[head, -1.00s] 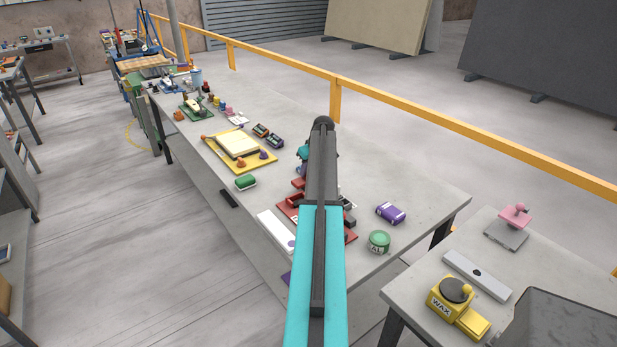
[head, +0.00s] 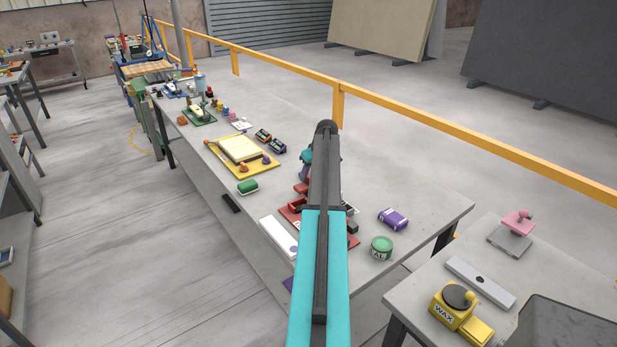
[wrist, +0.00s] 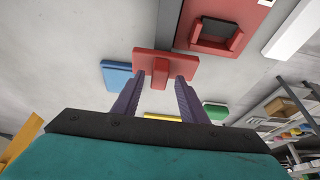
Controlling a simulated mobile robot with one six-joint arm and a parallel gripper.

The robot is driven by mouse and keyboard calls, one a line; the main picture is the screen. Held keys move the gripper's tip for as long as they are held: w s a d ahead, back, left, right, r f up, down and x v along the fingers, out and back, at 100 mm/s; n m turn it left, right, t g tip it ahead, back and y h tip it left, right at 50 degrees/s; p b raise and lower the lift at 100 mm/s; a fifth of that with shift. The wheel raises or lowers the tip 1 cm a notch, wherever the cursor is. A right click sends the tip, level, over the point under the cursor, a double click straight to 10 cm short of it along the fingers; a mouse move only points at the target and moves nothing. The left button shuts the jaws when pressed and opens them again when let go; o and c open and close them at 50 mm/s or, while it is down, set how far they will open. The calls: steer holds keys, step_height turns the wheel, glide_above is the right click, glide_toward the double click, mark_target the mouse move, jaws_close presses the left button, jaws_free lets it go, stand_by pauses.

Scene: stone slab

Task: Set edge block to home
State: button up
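A red block with a raised red tab (wrist: 165,64) is straight ahead of my gripper (wrist: 159,80) in the wrist view. The two purple fingers stand on either side of the tab, with a gap showing on each side. In the head view the red block (head: 301,188) shows just left of my arm, below the purple fingers. I cannot tell whether it rests on the bench. A red holder with a dark square recess (wrist: 215,35) lies beyond the block; its red base (head: 291,211) is partly hidden by my arm in the head view. No thing is labelled as home.
A blue piece (wrist: 117,75) lies left of the block in the wrist view. On the bench are a green block (head: 248,187), a yellow board (head: 262,166), a white plate (head: 277,236), a purple box (head: 393,219) and a green tin (head: 381,248).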

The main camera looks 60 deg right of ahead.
steer(key=b+v, duration=0.3)
steer(key=v, duration=1)
steer(key=shift+b, duration=0.4)
steer(key=shift+w, duration=0.1)
